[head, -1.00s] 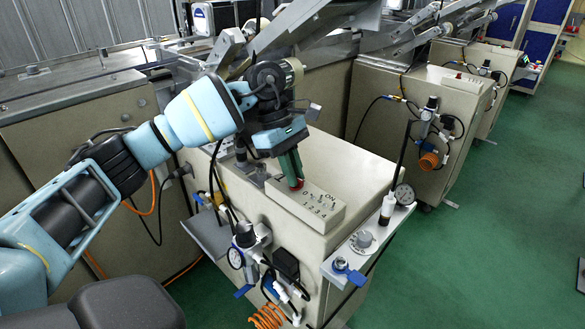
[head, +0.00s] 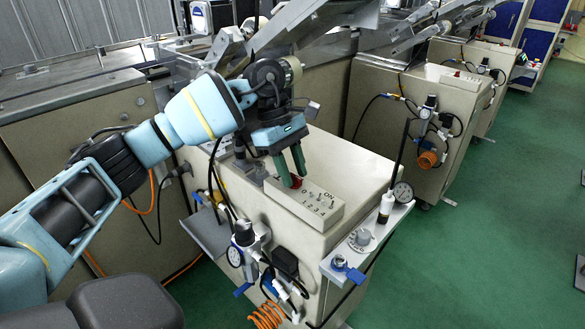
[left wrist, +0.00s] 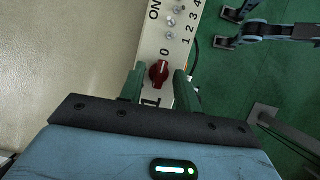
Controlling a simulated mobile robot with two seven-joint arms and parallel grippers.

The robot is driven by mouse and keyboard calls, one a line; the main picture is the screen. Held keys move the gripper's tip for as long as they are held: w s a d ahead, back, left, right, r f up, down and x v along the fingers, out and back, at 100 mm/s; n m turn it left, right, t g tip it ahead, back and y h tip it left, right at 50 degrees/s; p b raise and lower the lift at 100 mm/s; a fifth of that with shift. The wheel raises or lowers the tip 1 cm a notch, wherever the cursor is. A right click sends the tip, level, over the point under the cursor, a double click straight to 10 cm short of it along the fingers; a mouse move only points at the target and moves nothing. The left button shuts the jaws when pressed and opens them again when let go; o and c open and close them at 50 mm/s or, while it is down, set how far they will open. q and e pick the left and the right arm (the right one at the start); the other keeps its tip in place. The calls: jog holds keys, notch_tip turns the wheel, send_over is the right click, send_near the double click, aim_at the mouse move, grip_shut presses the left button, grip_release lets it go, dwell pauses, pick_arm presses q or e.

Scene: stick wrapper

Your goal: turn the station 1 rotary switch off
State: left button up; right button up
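The station 1 rotary switch is a red knob (head: 296,183) on the sloped beige switch box (head: 322,217) on top of the nearest cabinet. In the left wrist view the red knob (left wrist: 159,73) sits between the printed "0" and "1". My left gripper (head: 294,177) points down at it. The left wrist view shows its two green fingers (left wrist: 160,80) apart, one on each side of the knob, with gaps visible. The fingers look open and not clamped. I cannot clearly tell which mark the knob points to. My right gripper is in neither view.
Several small toggle switches (left wrist: 171,23), labelled "ON" and numbered, stand on the same box beside the knob. Hoses and a regulator (head: 245,240) hang in front. Green floor lies open at right.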

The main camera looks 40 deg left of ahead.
pick_arm(q)
jog(key=shift+r, duration=0.1)
jog(key=v, duration=0.7)
jog(key=shift+r+p, duration=0.35)
jog(key=shift+p, duration=0.05)
jog(key=shift+a, duration=0.15)
jog(key=shift+f, duration=0.1)
